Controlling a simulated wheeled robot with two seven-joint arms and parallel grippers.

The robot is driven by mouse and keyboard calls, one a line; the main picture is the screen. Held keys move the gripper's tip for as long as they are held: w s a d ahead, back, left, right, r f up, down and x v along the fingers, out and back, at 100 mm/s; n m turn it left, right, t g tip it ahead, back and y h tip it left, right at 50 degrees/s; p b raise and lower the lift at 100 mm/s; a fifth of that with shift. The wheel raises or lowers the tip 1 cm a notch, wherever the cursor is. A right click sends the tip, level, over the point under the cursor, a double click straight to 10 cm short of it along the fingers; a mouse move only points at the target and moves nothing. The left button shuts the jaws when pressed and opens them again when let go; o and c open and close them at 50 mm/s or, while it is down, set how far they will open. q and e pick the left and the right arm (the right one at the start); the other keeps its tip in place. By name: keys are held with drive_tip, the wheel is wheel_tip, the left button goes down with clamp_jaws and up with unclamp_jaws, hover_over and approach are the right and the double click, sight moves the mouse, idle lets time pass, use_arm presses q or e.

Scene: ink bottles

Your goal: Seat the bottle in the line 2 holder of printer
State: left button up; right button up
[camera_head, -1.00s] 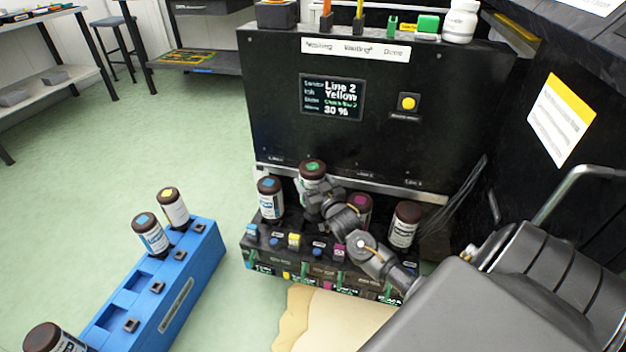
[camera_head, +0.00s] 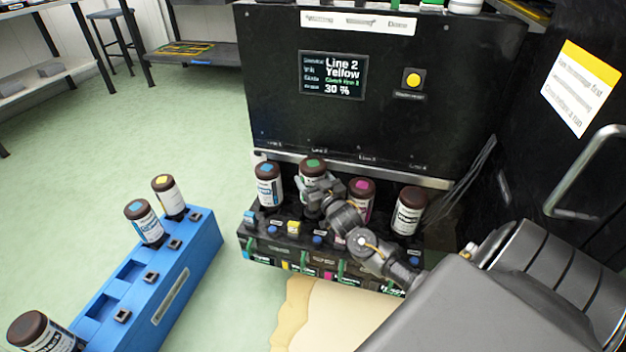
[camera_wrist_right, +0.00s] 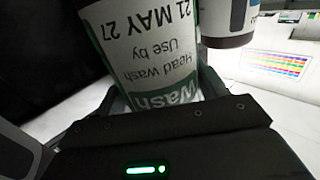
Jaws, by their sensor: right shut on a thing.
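The printer (camera_head: 385,120) has a screen (camera_head: 332,76) reading Line 2, Yellow, 30 %. A white, dark-capped bottle with a green top mark (camera_head: 313,172) is at the second place in its holder row (camera_head: 285,247). My right gripper (camera_head: 318,193) is shut on this bottle. In the right wrist view its label (camera_wrist_right: 160,60) reads Head wash, upside down. The gripper and wrist hide its base, so I cannot tell if it is fully down. A yellow-marked bottle (camera_head: 170,197) stands in the far end of the blue rack (camera_head: 205,250). My left gripper is out of view.
A blue-marked bottle (camera_head: 268,185) stands left of the held one, a magenta-marked bottle (camera_head: 361,192) and a black-ink bottle (camera_head: 408,212) to its right. The blue rack also has a cyan bottle (camera_head: 143,222) and a dark-capped bottle (camera_head: 42,333) at its near end.

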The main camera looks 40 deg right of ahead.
drive_tip(key=shift+r, duration=0.15)
idle(0.3)
drive_tip(key=shift+p, duration=0.45)
drive_tip(key=shift+p, duration=0.35)
drive_tip(key=shift+f, duration=0.2)
drive_tip(key=shift+f+b, duration=0.5)
drive_tip(key=shift+f, duration=0.45)
idle(0.3)
